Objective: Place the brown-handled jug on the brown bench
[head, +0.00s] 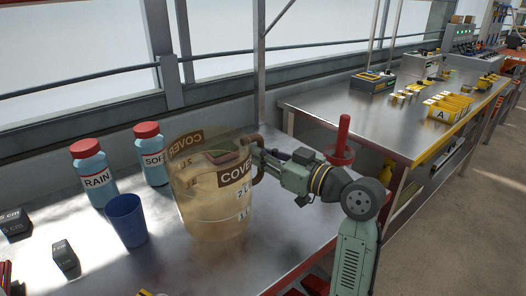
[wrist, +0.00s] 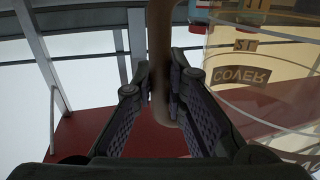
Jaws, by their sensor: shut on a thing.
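The brown-handled jug (head: 213,215) is large, clear and tan-tinted, with COVER labels and measure marks. It is upright over the near steel bench; I cannot tell whether its base touches the top. My gripper (head: 264,157) is at its right side, shut on the brown handle (head: 257,146). In the wrist view, the handle (wrist: 159,50) runs between the fingers of my gripper (wrist: 162,100), and the jug's clear wall (wrist: 270,100) fills the right. No brown bench is clearly seen in the head view. A dark red-brown surface (wrist: 75,135) shows in the wrist view; I cannot tell what it is.
A blue cup (head: 126,222) stands close left of the jug. Red-capped bottles, RAIN (head: 95,178) and SOFT (head: 150,157), stand behind. Dark blocks (head: 65,256) lie at left. A red spindle (head: 342,140) stands behind my arm. A second steel bench (head: 345,105) holds yellow bins.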

